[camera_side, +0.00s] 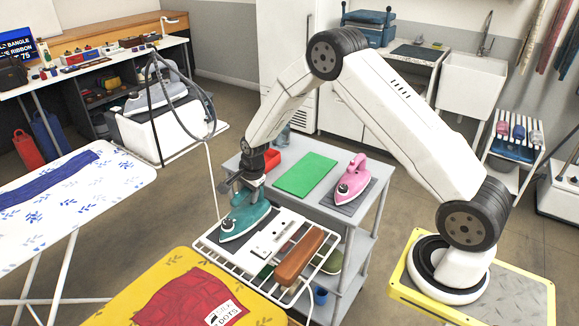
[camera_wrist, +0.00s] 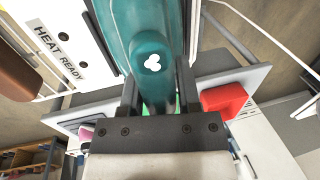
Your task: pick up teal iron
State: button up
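The teal iron (camera_side: 245,224) is at the left end of the white wire rack, with its pointed end toward the lower left. My gripper (camera_side: 250,195) is directly above it, pointing down at its handle. In the wrist view, the teal iron (camera_wrist: 150,40) fills the upper middle, with a white mark on top. My gripper's two dark fingers (camera_wrist: 158,92) stand on either side of its handle. A narrow gap seems to show on the right side, so the fingers look open around the handle. The iron's underside is hidden.
The wire rack (camera_side: 207,246) also carries a white "HEAT READY" panel (camera_side: 272,236) and a brown block (camera_side: 299,257). Behind are a green mat (camera_side: 305,174), a pink iron (camera_side: 352,180) and a red bin (camera_side: 270,159) on the grey cart (camera_side: 376,190).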

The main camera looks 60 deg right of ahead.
grip_shut()
jog(key=shift+r, duration=0.15)
jog(key=shift+r, duration=0.75)
jog(key=s+a+r, duration=0.1)
jog(key=s+r, duration=1)
jog(key=s, duration=0.3)
jog(key=shift+a+r, duration=0.15)
jog(key=shift+a, duration=0.25)
